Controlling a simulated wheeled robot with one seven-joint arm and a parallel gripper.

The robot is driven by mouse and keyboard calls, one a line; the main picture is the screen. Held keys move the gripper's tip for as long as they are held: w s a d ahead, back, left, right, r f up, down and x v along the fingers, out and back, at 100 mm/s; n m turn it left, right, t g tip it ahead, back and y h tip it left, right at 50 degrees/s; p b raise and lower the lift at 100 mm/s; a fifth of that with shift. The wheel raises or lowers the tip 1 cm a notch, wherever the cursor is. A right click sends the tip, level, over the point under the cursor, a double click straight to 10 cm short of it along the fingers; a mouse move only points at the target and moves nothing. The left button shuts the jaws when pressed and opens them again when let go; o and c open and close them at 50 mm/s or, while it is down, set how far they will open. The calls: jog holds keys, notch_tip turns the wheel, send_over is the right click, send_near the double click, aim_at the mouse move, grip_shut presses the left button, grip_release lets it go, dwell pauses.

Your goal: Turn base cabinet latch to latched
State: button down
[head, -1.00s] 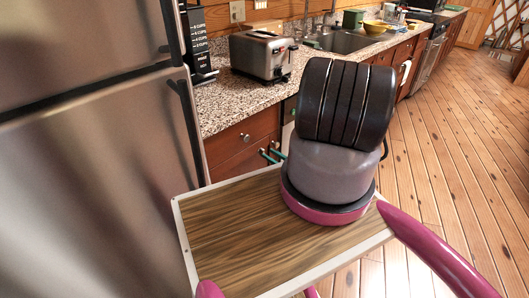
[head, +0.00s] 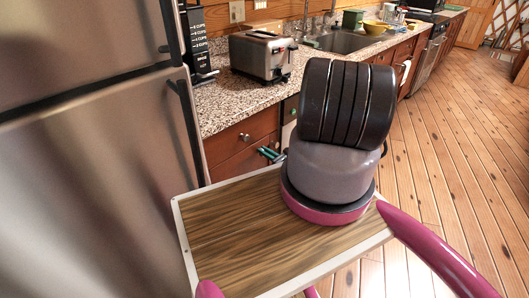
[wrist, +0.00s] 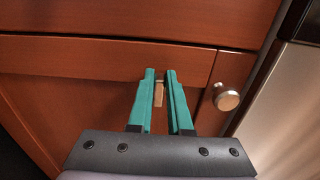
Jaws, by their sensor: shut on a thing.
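The base cabinet (head: 232,165) is reddish-brown wood under the speckled counter; its front also fills the wrist view (wrist: 65,60). The latch (wrist: 158,94) is a small pale metal piece just below the rail, standing upright between my fingers. My gripper (wrist: 161,76) has two teal fingers, one on each side of the latch, shut on it. In the head view my gripper (head: 270,154) is small, at the cabinet front, partly hidden by my dark arm links. The latch itself cannot be made out in the head view.
A round metal knob (wrist: 227,99) sits right of my fingers, close to a pale metal appliance edge (wrist: 285,100). A steel fridge (head: 90,170) stands close on the left. A toaster (head: 262,55) is on the counter (head: 215,108). The wood floor (head: 450,150) on the right is clear.

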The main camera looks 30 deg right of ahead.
jog(key=shift+w+d+f+m, duration=0.1)
jog(key=shift+d+f+m, duration=0.2)
jog(key=shift+m, duration=2.7)
jog(key=shift+w+d+f+m, duration=0.1)
jog(key=shift+d+f+m, duration=0.25)
jog(key=shift+m, duration=2.65)
jog(key=shift+w+d+f+m, duration=0.1)
jog(key=shift+d+f+m, duration=0.2)
jog(key=shift+m, duration=2.7)
jog(key=c, duration=0.8)
grip_release()
jog(key=shift+c, duration=0.2)
